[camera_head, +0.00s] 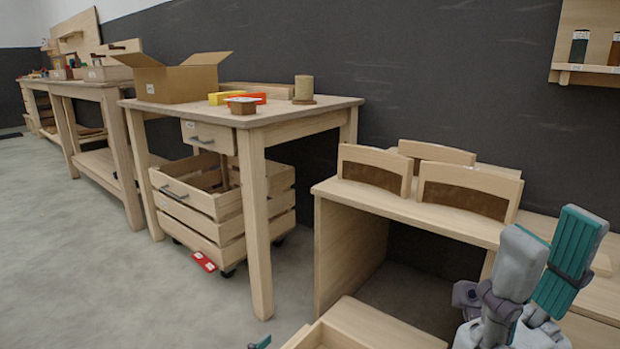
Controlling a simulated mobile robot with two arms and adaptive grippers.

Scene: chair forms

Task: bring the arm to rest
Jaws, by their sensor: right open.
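My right gripper (553,236) is at the lower right, pointing up, with one grey and one teal finger standing apart. It is open and nothing shows between the fingers. It appears in front of the low wooden bench (440,217), covering part of its right side; whether it touches the bench I cannot tell. Of my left gripper (260,342) only a small teal tip seems to show at the bottom edge. The rest of it is out of frame, so its jaws cannot be judged.
Curved-front wooden chair forms (462,190) stand on the bench. A wooden table (285,118) holds a cardboard box (178,78) and a spool (304,88). A slatted crate (215,215) is beneath it. An open wooden drawer or box (370,326) juts out below.

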